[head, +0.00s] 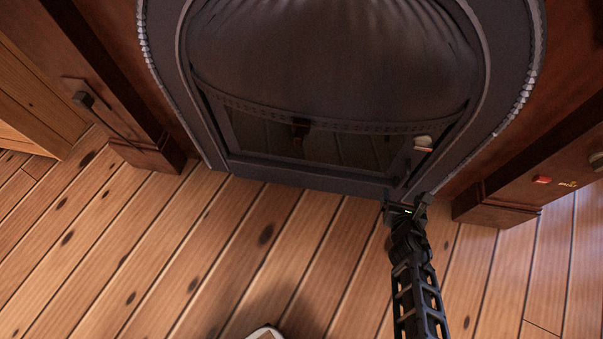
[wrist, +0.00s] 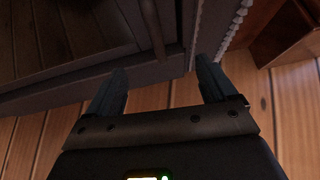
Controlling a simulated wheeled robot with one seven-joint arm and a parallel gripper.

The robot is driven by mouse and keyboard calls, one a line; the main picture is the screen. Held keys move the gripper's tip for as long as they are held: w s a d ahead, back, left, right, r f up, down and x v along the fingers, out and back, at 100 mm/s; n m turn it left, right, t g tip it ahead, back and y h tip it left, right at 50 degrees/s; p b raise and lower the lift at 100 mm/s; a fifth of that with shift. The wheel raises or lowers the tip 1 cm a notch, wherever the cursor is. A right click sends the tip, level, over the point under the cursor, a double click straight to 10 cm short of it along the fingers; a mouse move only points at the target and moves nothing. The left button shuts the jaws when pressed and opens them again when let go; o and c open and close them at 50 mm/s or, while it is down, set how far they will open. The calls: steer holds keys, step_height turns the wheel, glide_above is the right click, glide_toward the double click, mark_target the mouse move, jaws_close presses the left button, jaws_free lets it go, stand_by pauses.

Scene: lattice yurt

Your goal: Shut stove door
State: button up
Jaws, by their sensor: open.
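The stove (head: 183,70) is a dark metal unit with an arched, beaded surround. Its door (head: 330,60) has a bulging ribbed upper part and a dark window low down. I cannot tell for sure whether the door sits flush or slightly ajar. A small pale-tipped handle (head: 423,143) is at the door's lower right. My gripper (head: 406,201) is at the stove's lower right edge, below the handle, open and empty. In the wrist view the gripper's two fingers (wrist: 160,72) are spread toward the stove's lower frame, with a dark bar (wrist: 153,25), likely the handle, beyond them.
Reddish wooden pillars with blocky feet flank the stove on the left (head: 148,152) and right (head: 490,208). The left one carries a dark knob (head: 83,99); a small red object (head: 541,180) is on the right. The plank floor (head: 240,240) in front is clear. A pale object (head: 264,333) shows at the bottom edge.

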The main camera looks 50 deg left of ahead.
steer(key=shift+p+v, duration=1.65)
steer(key=shift+v, duration=0.3)
